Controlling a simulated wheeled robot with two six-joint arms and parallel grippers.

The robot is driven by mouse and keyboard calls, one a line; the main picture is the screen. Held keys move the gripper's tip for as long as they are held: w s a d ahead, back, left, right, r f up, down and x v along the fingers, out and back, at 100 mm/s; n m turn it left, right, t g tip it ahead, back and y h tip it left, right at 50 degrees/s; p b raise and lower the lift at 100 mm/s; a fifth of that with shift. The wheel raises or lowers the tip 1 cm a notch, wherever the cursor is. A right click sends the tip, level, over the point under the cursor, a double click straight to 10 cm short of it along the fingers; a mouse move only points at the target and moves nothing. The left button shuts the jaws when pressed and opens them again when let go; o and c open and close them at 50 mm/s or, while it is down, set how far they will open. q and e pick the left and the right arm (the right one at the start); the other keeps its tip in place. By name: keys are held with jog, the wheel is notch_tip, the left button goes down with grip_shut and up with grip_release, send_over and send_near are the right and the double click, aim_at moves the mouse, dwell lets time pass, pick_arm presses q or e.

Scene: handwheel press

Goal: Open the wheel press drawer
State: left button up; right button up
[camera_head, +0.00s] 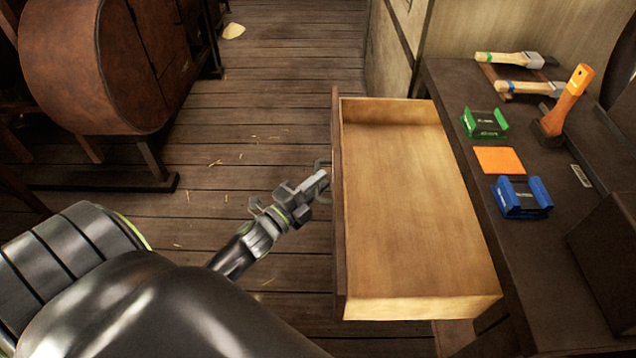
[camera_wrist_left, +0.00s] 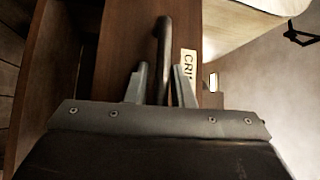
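The wooden drawer (camera_head: 408,210) is pulled far out of the dark bench in the head view, and its inside is bare. Its dark front panel (camera_head: 338,215) faces left and carries a dark bar handle (camera_wrist_left: 164,45). My left gripper (camera_head: 316,184) is at this handle, just left of the drawer front. In the left wrist view the handle bar runs between the two fingers (camera_wrist_left: 161,85), with a visible gap on the left side and the right finger close to the bar. My right gripper is in neither view.
A brown rounded cabinet (camera_head: 85,65) stands at upper left. The plank floor (camera_head: 250,120) between is open.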

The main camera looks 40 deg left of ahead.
pick_arm(q)
jog(key=shift+o, duration=1.1)
jog(key=shift+r, duration=0.1)
